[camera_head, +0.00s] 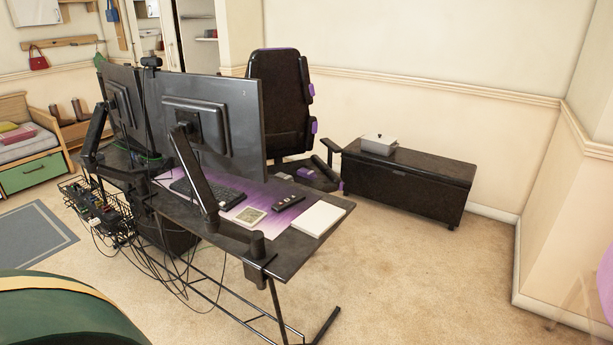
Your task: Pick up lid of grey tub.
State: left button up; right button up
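A small light grey tub (379,148) stands on a dark low cabinet against the back wall, right of the office chair. Its top looks covered by a lid (379,138) with a small dark spot, perhaps a knob, in the middle. The tub is far off and small, so the edge between lid and tub is hard to make out. Neither of my grippers shows in the head view.
A desk (290,241) with two monitors on arms fills the middle, cables and a wire basket (88,200) behind it. The chair (279,100) stands beyond. Carpet (430,270) is clear right of the desk, up to the dark cabinet (405,186). A green-yellow rounded thing (60,315) is close at lower left.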

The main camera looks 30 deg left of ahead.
aim_at(374, 137)
jog(key=i+u, duration=0.35)
jog(key=i, duration=3.45)
jog(key=i+j+z, duration=0.1)
jog(key=i, duration=0.55)
jog(key=i+j+z, duration=0.1)
jog(key=i, duration=1.6)
jog(key=j, duration=0.1)
